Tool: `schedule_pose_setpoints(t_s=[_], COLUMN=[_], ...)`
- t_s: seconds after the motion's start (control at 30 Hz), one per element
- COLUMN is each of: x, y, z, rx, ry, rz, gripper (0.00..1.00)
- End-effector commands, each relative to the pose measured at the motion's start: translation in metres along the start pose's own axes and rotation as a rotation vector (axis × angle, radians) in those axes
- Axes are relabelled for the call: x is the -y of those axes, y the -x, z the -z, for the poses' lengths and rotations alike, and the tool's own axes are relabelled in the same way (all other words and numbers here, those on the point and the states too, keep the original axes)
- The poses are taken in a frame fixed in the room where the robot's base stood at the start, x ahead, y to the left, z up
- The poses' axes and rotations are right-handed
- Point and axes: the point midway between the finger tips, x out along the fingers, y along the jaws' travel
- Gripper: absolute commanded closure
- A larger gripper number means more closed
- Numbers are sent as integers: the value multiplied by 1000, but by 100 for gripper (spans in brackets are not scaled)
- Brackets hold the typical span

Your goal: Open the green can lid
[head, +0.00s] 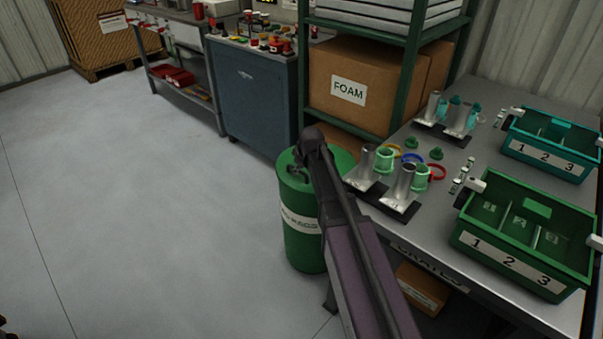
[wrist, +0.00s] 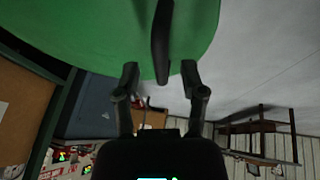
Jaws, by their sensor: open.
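The green can (head: 301,245) stands on the floor left of the bench, with a white label partly covered by my arm. Its green lid (head: 335,162) sits on top and looks closed. In the wrist view the lid (wrist: 90,28) fills the upper left, with a dark bar-like handle (wrist: 162,35) across it. My gripper (wrist: 160,75) is open, one finger on each side of the handle's near end, with gaps on both sides. Whether the fingertips are level with the handle I cannot tell. In the head view my gripper is over the lid's left part; its fingertips are unclear.
The bench (head: 470,215) at right holds metal cylinders, coloured rings, a green bin (head: 520,262) and a teal bin (head: 545,157). A green shelf post (head: 408,75) and a FOAM box (head: 352,120) stand behind the can. A blue cabinet (head: 250,95) is farther back. Floor (head: 150,220) at left is clear.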

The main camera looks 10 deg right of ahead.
Motion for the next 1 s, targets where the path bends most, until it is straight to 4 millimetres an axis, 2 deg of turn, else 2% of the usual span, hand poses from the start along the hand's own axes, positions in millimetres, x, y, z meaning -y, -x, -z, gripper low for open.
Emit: schedule_pose_setpoints(t_s=[0.1,0.5,0.57,0.6,0.7,0.83,0.87,1.0], x=[0,0,0,0,0,0,-5,-2], y=[-6,-6,-6,-6,-6,-6,-6,-6], z=[0,0,0,0,0,0,-4,0], rx=[0,0,0,0,0,0,0,1], ry=[0,0,0,0,0,1,-2,0], rz=[0,0,0,0,0,0,-1,0], gripper=[46,46,61,73,100,100,100,100])
